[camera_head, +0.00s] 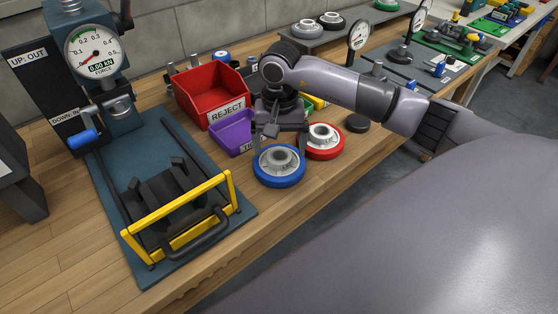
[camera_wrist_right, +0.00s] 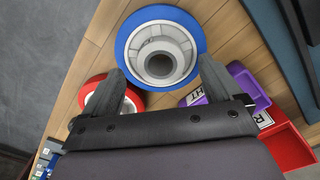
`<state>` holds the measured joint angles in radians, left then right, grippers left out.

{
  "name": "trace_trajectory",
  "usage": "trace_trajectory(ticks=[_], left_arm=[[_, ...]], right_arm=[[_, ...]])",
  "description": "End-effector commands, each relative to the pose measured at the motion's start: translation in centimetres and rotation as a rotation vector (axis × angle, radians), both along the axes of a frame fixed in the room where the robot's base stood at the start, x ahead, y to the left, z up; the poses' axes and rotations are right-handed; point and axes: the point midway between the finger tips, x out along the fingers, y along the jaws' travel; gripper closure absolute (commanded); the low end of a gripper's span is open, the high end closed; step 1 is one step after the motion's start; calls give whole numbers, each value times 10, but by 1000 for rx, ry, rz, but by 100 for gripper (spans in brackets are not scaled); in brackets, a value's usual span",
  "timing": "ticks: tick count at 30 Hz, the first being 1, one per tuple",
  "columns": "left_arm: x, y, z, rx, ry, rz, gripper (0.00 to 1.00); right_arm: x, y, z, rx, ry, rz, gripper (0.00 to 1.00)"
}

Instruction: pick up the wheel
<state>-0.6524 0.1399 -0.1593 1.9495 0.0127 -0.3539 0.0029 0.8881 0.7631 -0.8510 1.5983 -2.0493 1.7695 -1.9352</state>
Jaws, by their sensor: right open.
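A wheel with a blue tyre and a light grey hub (camera_head: 279,165) lies flat on the wooden bench. A wheel with a red tyre (camera_head: 323,141) lies just behind it to the right. My right gripper (camera_head: 268,134) is open and empty over the far side of the blue wheel, pointing down. In the right wrist view the blue wheel (camera_wrist_right: 159,62) shows ahead of and between the open fingers (camera_wrist_right: 162,70), with no clear contact. The red wheel (camera_wrist_right: 100,95) is partly hidden by the left finger there. My left gripper is not in view.
A purple bin (camera_head: 232,138) and a red REJECT bin (camera_head: 212,97) stand left of and behind the gripper. A force press with a yellow-framed fixture (camera_head: 180,215) stands at the left. A dark round disc (camera_head: 357,123) lies right of the red wheel. The bench front is clear.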

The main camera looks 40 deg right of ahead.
Motion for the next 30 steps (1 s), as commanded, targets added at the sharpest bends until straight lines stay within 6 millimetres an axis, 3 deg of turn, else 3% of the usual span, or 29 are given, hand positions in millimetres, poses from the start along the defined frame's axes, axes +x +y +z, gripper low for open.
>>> trace_trajectory(ticks=[5,12,13,20,30], left_arm=[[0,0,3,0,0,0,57],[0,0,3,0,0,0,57],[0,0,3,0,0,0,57],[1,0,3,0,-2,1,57],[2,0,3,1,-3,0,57]], right_arm=[[0,0,-20,1,2,0,8],[0,0,-22,2,-1,0,8],[0,0,-22,2,-1,0,11],[0,0,-22,2,-1,0,86],[1,0,-17,2,-5,-1,85]])
